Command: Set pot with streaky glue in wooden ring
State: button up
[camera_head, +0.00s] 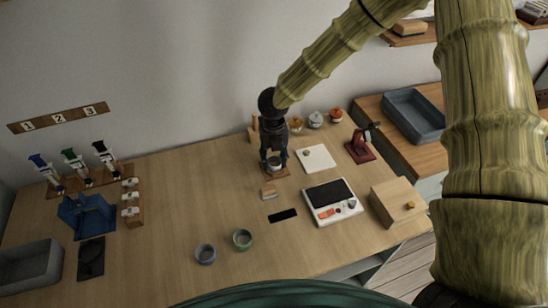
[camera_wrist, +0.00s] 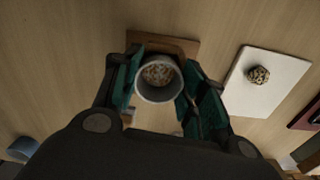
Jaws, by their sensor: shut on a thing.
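My gripper (camera_head: 274,162) points down over the table, shut on a small grey-white pot (camera_head: 275,163). In the wrist view, the pot (camera_wrist: 158,80) sits between my gripper's two green fingers (camera_wrist: 157,92), its round mouth facing the camera. Mottled brown and pale contents show inside it. A brown wooden piece (camera_wrist: 178,45) lies just beyond and partly beneath the pot. Its edge also shows below the gripper in the head view (camera_head: 284,173). The pot and fingers hide its middle, so I cannot tell whether it is the ring or whether the pot touches it.
A white tile (camera_wrist: 262,84) with a knobbly ball lies to the right. A scale (camera_head: 332,202), wooden box (camera_head: 397,202) and red stand (camera_head: 359,147) stand further right. A blue cup (camera_head: 205,254) and green cup (camera_head: 242,239) stand at the front. Several small lidded jars (camera_head: 315,120) line the back.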

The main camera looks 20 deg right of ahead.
jog(key=o, duration=0.8)
jog(key=shift+r, duration=0.15)
jog(key=shift+r+p, duration=2.15)
jog(key=shift+r, duration=0.2)
notch_tip(320, 180, up, 12)
jog(key=shift+r, duration=0.1)
